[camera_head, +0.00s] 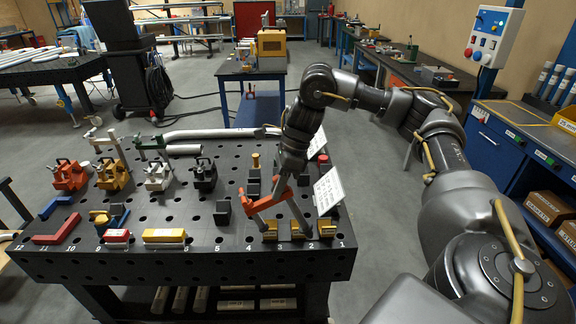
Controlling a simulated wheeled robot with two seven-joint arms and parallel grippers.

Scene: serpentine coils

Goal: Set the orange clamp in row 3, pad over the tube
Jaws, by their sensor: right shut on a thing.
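The orange clamp (268,202) is in my right gripper (290,170), over the right front part of the black perforated table (200,222). The clamp is tilted. One leg reaches down toward a front yellow block and the other toward the table's right front; whether either touches is not clear. Row numbers run along the front edge, and the clamp is above the area near rows 2 to 4. The jaws are mostly hidden by the wrist. Grey tube lengths (215,134) lie at the table's back; I cannot make out a tube under the clamp. My left gripper is out of view.
Yellow-topped blocks (326,228) stand along the right front edge, with two white sign plates (328,190) close to the arm. Red (69,175), orange (112,174), white (158,174) and black (204,174) clamp-like fixtures stand left. A small dark block (222,213) stands near row 5.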

